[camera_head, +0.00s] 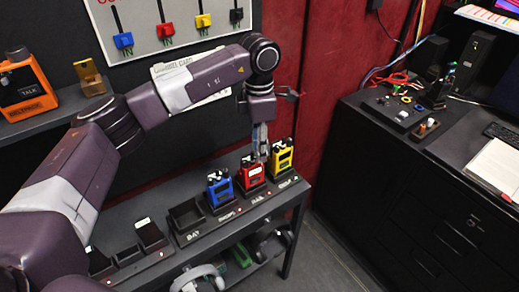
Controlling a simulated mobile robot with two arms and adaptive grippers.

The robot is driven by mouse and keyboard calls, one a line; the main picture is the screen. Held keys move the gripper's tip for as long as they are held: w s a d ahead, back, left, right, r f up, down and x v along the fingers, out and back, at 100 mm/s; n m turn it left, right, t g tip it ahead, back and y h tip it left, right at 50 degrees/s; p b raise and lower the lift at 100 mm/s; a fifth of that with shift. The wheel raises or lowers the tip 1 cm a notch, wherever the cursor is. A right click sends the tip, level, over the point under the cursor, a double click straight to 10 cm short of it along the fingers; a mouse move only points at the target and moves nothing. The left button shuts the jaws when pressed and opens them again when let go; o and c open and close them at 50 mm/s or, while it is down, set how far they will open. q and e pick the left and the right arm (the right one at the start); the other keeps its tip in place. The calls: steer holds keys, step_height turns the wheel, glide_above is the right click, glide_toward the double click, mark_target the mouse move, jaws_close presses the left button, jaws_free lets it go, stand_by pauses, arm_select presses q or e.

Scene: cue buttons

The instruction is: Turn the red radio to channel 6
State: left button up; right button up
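The red radio (252,174) stands upright in the charger rack on the dark shelf table, between the blue radio (220,189) and the yellow radio (281,158). My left arm reaches in from the left, and its gripper (261,150) points down at the top of the red radio. The fingers look close together at the radio's knobs. I cannot tell whether they touch or grip a knob. The channel marking on the radio is too small to read. My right gripper is not in view.
The charger rack (187,238) has an empty slot left of the blue radio. An orange device (27,88) sits on a shelf at left. Headsets lie on the lower shelf. A black cabinet (400,190) with small items on top stands at right, across a floor gap.

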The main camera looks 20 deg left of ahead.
arm_select(q)
step_height(320, 180, up, 11)
stand_by(0.3)
steer(key=shift+f, duration=0.1)
